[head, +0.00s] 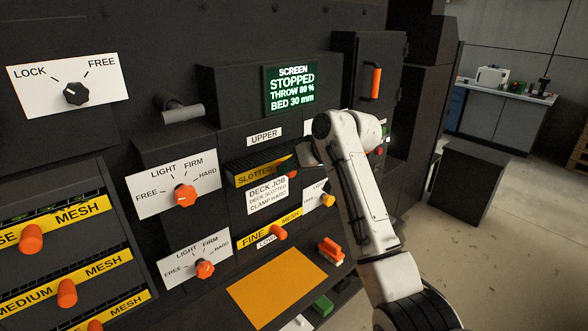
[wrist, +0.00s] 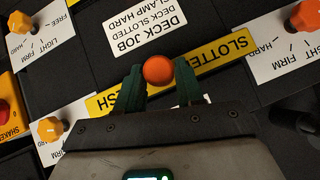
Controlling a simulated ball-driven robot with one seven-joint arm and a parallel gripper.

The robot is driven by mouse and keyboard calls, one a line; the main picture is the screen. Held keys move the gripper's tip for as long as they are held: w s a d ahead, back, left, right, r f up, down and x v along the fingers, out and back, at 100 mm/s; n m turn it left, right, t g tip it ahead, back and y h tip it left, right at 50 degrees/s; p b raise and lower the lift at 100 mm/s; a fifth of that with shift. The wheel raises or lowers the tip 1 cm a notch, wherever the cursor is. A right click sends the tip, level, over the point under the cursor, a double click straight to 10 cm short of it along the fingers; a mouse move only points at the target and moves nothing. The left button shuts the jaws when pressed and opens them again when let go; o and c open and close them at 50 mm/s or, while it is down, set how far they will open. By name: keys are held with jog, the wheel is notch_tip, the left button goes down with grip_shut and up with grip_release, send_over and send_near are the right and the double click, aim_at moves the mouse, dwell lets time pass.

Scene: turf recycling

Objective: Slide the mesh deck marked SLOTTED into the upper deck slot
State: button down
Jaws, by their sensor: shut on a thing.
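The SLOTTED mesh deck (head: 254,177) has a yellow front strip and a dark top. In the head view it sits below the UPPER label (head: 265,136), at the upper slot. How far in it is cannot be told. Its strip (wrist: 218,52) shows upside down in the wrist view. My gripper (wrist: 160,80) is shut on the deck's orange round knob (wrist: 158,69), with a dark green finger on each side of it. In the head view my arm and gripper (head: 306,155) hide the right part of the slot.
A FINE MESH deck (head: 256,236) sits in the slot below. Clamp dials (head: 185,195) flank the slots. A DECK JOB card (head: 267,195) reads slotted, clamp hard. The screen (head: 291,88) reads STOPPED. More mesh decks (head: 77,212) stand in a rack at left.

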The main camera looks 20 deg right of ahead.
jog(key=shift+w+a+b, duration=0.15)
jog(key=shift+w+a, duration=0.1)
jog(key=shift+w, duration=0.45)
jog(key=shift+w+a+b, duration=0.1)
jog(key=shift+w+a, duration=0.15)
jog(key=shift+w, duration=0.4)
jog(key=shift+w+a+b, duration=0.15)
jog(key=shift+w+a, duration=0.1)
jog(key=shift+w, duration=0.45)
jog(key=c, duration=0.6)
grip_release()
jog(key=shift+f, duration=0.2)
jog(key=b+v, duration=0.3)
jog(key=v, duration=0.8)
jog(key=shift+r, duration=0.15)
